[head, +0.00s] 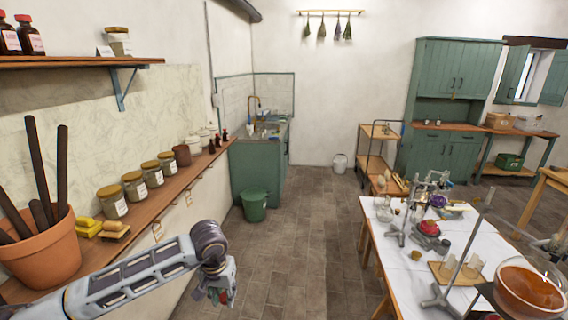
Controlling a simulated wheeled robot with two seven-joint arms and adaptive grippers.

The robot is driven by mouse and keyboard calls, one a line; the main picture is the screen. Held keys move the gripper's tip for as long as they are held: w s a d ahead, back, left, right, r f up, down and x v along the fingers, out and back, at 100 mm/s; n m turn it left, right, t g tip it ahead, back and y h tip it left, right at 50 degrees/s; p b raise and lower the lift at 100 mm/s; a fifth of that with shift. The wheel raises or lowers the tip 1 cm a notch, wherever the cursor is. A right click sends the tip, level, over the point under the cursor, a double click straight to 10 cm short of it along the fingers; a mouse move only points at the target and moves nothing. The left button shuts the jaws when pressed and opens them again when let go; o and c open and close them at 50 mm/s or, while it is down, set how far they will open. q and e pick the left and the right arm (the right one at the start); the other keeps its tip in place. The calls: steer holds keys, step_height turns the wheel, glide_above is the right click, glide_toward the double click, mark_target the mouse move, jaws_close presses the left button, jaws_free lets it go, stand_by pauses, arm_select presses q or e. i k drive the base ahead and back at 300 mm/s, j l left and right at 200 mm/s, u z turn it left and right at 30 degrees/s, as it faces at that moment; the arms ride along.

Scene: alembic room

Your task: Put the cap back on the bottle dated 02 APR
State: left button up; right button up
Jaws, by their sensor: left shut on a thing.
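My left gripper (221,296) hangs at the end of my arm over the floor, to the right of the long wall shelf. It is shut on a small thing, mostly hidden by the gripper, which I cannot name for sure. Two brown bottles with red caps, one at the edge (9,38) and one beside it (30,36), stand on the upper left shelf. Their labels are too small to read. Small dark bottles (212,146) stand at the far end of the lower shelf. I cannot tell which bottle is dated 02 APR. My right gripper is out of view.
A white-topped table (400,275) with glassware and stands is on the right. A green bin (254,205) stands by the sink cabinet. The middle floor is clear.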

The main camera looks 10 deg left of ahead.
mark_target(212, 148)
steer(key=i, duration=1)
steer(key=i+l+u, duration=0.15)
steer(key=i, duration=0.85)
steer(key=i+l+u, duration=0.1)
steer(key=i+u, duration=0.3)
steer(key=i+l+u, duration=1.2)
